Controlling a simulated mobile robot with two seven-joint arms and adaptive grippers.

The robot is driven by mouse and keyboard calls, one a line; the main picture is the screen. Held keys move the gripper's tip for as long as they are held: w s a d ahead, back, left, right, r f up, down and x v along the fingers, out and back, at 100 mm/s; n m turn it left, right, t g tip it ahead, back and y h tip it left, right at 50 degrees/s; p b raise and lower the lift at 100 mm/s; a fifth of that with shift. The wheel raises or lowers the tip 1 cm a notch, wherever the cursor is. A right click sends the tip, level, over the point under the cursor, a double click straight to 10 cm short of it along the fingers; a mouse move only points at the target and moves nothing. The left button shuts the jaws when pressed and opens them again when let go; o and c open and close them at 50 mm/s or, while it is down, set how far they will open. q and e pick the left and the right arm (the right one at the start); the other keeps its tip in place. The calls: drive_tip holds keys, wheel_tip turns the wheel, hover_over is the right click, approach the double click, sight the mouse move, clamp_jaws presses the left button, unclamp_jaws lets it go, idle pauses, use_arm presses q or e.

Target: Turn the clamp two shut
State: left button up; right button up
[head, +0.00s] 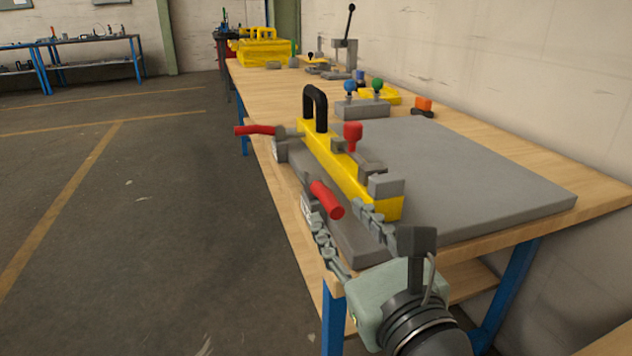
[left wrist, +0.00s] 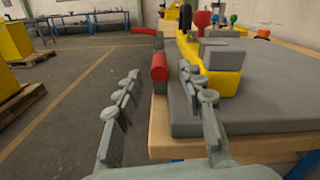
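Two clamps with red handles sit along the left edge of a grey fixture with a yellow bar (head: 345,172). The near red handle (head: 326,200) points toward me, and the far red handle (head: 255,130) sticks out to the left. I cannot read which clamp is number two. My left gripper (head: 338,213) is open at the table's near end, its fingers pointing at the near handle. In the left wrist view the near handle (left wrist: 159,68) shows between the open fingertips, with gaps on both sides. The far handle (left wrist: 144,31) is beyond it. My right gripper is out of view.
A black arched grip (head: 315,104) and a red knob (head: 353,133) stand up from the yellow bar. The grey plate (head: 480,180) right of it is mostly clear. A block with blue and green knobs (head: 363,108) stands behind. Floor left of the table is free.

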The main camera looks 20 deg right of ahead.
sight(324, 193)
use_arm(q)
drive_tip(key=w, duration=0.8)
drive_tip(key=shift+a, duration=0.15)
clamp_jaws()
drive_tip(key=shift+s, duration=0.1)
